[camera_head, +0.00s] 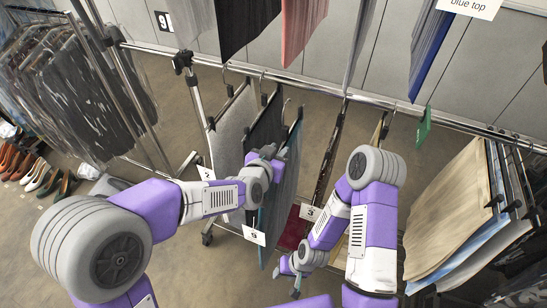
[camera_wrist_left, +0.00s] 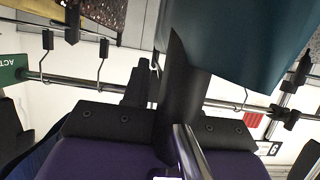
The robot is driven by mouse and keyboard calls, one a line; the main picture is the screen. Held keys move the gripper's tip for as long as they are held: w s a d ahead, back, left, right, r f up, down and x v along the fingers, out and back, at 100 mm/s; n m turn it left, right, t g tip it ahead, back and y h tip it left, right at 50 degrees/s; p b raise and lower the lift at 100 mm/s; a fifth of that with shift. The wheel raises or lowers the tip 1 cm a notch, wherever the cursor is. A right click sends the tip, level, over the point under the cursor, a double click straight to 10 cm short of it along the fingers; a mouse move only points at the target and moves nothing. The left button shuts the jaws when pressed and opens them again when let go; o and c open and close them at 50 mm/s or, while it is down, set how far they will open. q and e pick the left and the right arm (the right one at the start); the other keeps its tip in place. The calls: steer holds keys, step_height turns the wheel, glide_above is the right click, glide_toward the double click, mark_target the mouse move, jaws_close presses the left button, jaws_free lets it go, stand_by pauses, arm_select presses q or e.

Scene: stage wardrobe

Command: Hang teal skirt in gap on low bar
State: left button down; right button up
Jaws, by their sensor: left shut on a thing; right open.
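The teal skirt (camera_head: 284,200) hangs from a dark hanger, held by my left gripper (camera_head: 272,160) near the hanger's top. In the left wrist view the teal cloth (camera_wrist_left: 240,40) fills the upper right, and the gripper (camera_wrist_left: 172,125) is shut on the dark hanger (camera_wrist_left: 180,85). Its metal hook (camera_wrist_left: 187,150) points toward the camera. In the head view the hook shows just below the low bar (camera_head: 325,88); I cannot see it resting on the bar.
A grey garment (camera_head: 232,130) and a dark one (camera_head: 262,128) hang just left of the skirt. Beige garments (camera_head: 447,200) hang at the right. A green tag (camera_head: 424,127) hangs from the bar. Clothes overhang from above. Shoes (camera_head: 35,180) line the floor at left.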

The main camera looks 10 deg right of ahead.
mark_target(284, 136)
arm_select(q)
steer(key=shift+w+d+p, duration=0.25)
steer(key=shift+w+d, duration=0.45)
steer(key=shift+w, duration=0.3)
steer(key=shift+w+d+p, duration=0.3)
steer(key=shift+w+d, duration=0.35)
steer(key=shift+w, duration=0.35)
steer(key=shift+w+d+p, duration=0.25)
steer(key=shift+w+d, duration=0.45)
steer(key=shift+w, duration=0.3)
steer(key=shift+r, duration=0.35)
steer(key=shift+w+d+p, duration=0.3)
steer(key=shift+w+d, duration=0.35)
steer(key=shift+w, duration=0.3)
steer(key=shift+w+d+p, duration=0.35)
steer(key=shift+w+d, duration=0.3)
steer(key=shift+w, duration=0.35)
steer(key=shift+w+d+p, duration=0.3)
steer(key=shift+w+d, duration=0.35)
steer(key=shift+w, duration=0.4)
steer(key=shift+d, duration=0.1)
steer(key=shift+f, duration=0.25)
